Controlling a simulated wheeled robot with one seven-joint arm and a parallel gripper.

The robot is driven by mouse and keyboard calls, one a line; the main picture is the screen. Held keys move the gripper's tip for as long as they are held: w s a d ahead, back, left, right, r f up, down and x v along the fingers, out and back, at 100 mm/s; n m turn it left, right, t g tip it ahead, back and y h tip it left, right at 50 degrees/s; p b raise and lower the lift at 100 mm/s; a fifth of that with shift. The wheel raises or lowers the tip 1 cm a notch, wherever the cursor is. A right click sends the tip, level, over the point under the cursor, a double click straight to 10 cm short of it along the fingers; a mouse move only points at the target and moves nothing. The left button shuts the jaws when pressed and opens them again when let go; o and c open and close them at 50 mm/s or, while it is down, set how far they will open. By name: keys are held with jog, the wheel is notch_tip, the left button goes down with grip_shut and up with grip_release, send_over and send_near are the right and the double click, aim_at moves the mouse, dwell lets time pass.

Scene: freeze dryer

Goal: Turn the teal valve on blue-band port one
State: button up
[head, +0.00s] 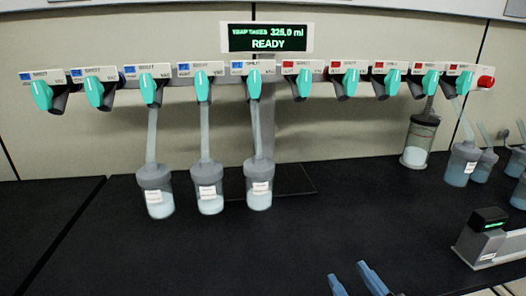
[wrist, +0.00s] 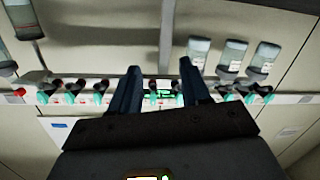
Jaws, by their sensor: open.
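A row of teal valves runs along a pale manifold rail (head: 222,78) on the back wall. Several ports at the left have blue bands, and those at the right have red bands. The leftmost blue-band port has a teal valve (head: 42,95) pointing down, with no flask under it; the port numbers are too small to read. My gripper (head: 349,272) is at the bottom edge of the head view, well short of the rail. In the wrist view my gripper (wrist: 160,66) has its two dark fingers apart and nothing between them. The rail looks upside down there.
Three flasks (head: 155,190) hang by tubes from blue-band ports, low over the black bench (head: 120,265). A clear-walled flask (head: 420,140) hangs at the right, with more flasks (head: 461,163) beyond. A small device (head: 490,240) stands at front right. The left bench is clear.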

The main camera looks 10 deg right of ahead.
jog(key=w+a+r+m+t+p, duration=0.1)
jog(key=w+a+r, duration=0.4)
jog(key=w+r, duration=0.6)
jog(key=m+h+p, duration=0.1)
jog(key=m+p, duration=0.1)
jog(key=m, duration=0.1)
send_near(255, 82)
jog(key=w, duration=0.2)
jog(key=w+p, duration=0.1)
jog(key=w, duration=0.5)
jog(key=shift+w, duration=0.3)
grip_shut()
